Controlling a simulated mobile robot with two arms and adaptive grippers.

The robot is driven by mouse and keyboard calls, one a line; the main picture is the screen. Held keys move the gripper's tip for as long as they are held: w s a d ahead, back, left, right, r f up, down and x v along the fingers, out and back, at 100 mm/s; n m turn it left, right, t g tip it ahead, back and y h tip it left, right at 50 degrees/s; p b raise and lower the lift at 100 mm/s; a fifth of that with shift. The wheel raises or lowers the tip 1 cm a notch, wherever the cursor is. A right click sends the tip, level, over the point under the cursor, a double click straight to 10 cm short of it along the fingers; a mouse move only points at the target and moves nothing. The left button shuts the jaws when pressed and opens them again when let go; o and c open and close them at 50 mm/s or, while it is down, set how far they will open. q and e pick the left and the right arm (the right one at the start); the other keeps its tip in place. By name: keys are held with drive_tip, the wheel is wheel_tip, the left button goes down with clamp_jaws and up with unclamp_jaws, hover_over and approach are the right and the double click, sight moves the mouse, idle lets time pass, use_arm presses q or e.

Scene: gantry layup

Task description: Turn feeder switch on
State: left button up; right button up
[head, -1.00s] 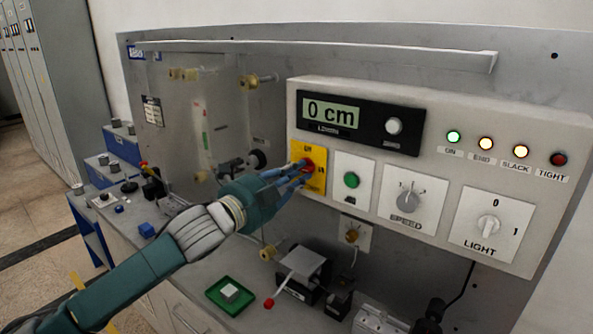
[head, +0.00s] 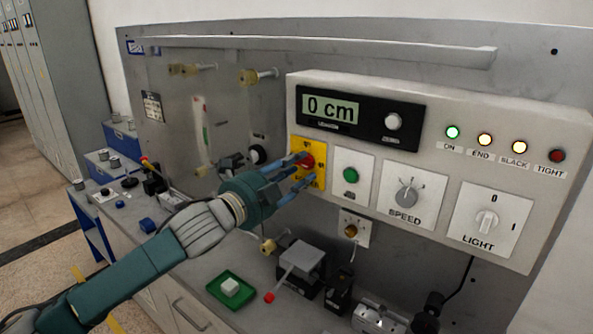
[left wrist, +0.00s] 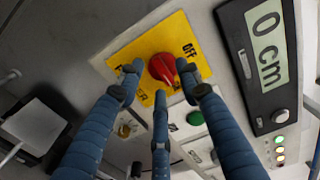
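The feeder switch is a red rotary knob (head: 307,161) on a yellow plate (head: 317,184) at the left end of the control panel. In the left wrist view the red knob (left wrist: 163,69) sits on the yellow plate (left wrist: 196,57), near the OFF marking. My left gripper (head: 303,171) is in front of the knob, with its blue fingers spread. In the left wrist view the three fingers (left wrist: 160,80) are apart around the knob's near side; whether any touches it is unclear. My right gripper is not in view.
Right of the plate are a green button (head: 350,175), a SPEED dial (head: 407,196) and a LIGHT switch (head: 487,222). The display (head: 330,109) reads 0 cm. The ON, END and SLACK lamps are lit. Below are a green tray (head: 213,287) and small devices.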

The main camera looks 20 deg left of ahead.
use_arm(q)
drive_tip(key=v, duration=1.2)
drive_tip(key=shift+r, duration=0.1)
